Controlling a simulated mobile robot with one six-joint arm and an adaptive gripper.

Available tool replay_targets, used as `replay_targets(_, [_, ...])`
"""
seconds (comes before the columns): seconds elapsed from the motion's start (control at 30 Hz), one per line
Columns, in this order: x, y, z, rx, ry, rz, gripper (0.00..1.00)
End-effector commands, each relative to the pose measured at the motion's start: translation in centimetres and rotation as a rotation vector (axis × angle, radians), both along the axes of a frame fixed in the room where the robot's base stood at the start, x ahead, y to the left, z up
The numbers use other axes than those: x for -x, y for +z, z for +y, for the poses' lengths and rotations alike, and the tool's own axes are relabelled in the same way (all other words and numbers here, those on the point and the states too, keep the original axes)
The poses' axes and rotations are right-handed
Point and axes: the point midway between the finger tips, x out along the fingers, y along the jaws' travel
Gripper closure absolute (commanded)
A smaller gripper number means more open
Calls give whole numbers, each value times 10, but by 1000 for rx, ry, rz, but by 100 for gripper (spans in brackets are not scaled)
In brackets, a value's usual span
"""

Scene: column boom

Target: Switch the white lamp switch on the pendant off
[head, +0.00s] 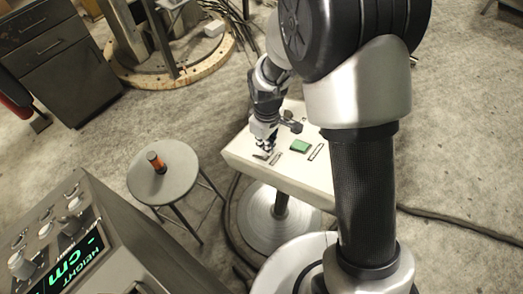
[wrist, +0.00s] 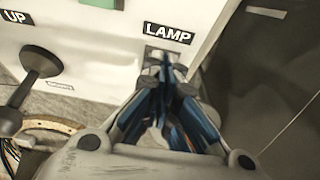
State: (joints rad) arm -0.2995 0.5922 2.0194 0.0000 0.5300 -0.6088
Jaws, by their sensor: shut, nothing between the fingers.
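The white pendant (head: 312,176) is a white box on a round-based stand in the head view, and its panel (wrist: 210,12) fills the upper part of the wrist view. The LAMP label (wrist: 167,33) sits just beyond my fingertips. Below the label is a small grey switch plate (wrist: 150,51). The white switch lever is mostly hidden behind my fingertips, so I cannot tell its position. My gripper (wrist: 166,70) is shut and empty, its tips at or very near the plate; contact is unclear. In the head view my gripper (head: 266,147) is over the pendant's left part.
A black lever (wrist: 40,62) beside the UP label (wrist: 15,17) stands left of my gripper. A green button (head: 300,146) is on the pendant. A round stool (head: 178,186) holds an orange-black object (head: 156,163). A grey console (head: 125,235) stands at lower left.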

Motion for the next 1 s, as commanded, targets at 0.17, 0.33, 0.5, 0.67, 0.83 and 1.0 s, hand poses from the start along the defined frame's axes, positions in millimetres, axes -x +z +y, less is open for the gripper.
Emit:
replay_targets(0.17, [0, -3, 0, 0, 0, 0, 100])
replay_targets(0.33, [0, -6, 0, 0, 0, 0, 100])
replay_targets(0.5, [0, -8, 0, 0, 0, 0, 100])
replay_targets(0.67, [0, -11, 0, 0, 0, 0, 100])
replay_targets(0.83, [0, -13, 0, 0, 0, 0, 100])
replay_targets(1.0, [0, -16, 0, 0, 0, 0, 100])
